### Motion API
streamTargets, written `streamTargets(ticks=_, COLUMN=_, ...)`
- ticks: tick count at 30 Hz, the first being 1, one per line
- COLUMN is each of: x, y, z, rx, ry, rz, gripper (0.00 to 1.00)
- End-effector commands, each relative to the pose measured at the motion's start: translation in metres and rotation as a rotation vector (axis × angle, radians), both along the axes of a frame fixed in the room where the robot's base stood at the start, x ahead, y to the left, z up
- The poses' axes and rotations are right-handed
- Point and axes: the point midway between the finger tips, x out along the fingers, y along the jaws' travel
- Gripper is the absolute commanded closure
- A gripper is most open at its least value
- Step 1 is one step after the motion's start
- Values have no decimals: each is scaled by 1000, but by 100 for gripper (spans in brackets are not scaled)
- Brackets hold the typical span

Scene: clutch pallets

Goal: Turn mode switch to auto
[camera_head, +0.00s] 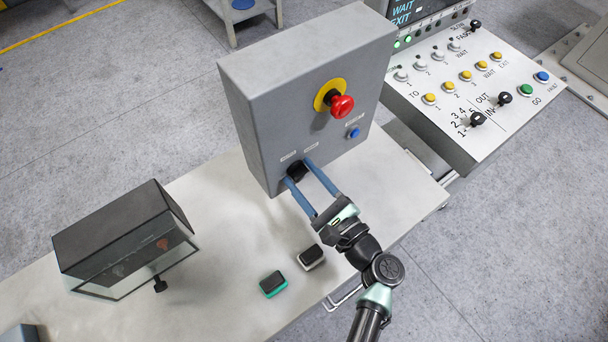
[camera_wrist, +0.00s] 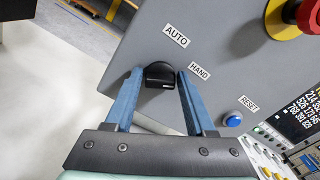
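The mode switch is a black rotary knob (camera_wrist: 160,74) on the front of the grey box (camera_head: 310,70), low on its face. It also shows in the head view (camera_head: 297,171), partly covered by my gripper. An AUTO label (camera_wrist: 176,36) and a HAND label (camera_wrist: 199,71) sit above and to the right of it in the wrist view. Which label the knob points to is hard to tell. My gripper (camera_wrist: 160,76) has its two blue fingers apart, one on each side of the knob. A narrow gap seems to show beside the knob; contact is not clear.
A red emergency button (camera_head: 341,105) on a yellow ring and a blue RESET button (camera_head: 353,133) are on the same face. A glass-fronted dark box (camera_head: 125,235) and two small blocks (camera_head: 273,284) (camera_head: 311,257) are on the table. A control console (camera_head: 475,95) stands right.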

Motion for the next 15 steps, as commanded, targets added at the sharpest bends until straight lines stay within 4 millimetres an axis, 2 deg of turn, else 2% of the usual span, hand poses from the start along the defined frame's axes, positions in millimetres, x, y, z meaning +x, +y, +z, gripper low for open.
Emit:
streamTargets(ticks=1, x=0, y=0, z=0, rx=0, ry=0, rz=0, gripper=56)
streamTargets(ticks=6, x=0, y=0, z=0, rx=0, ry=0, rz=0, gripper=86)
streamTargets(ticks=9, x=0, y=0, z=0, rx=0, ry=0, rz=0, gripper=100)
streamTargets(ticks=15, x=0, y=0, z=-1, rx=-9, ry=-6, rz=0, gripper=100)
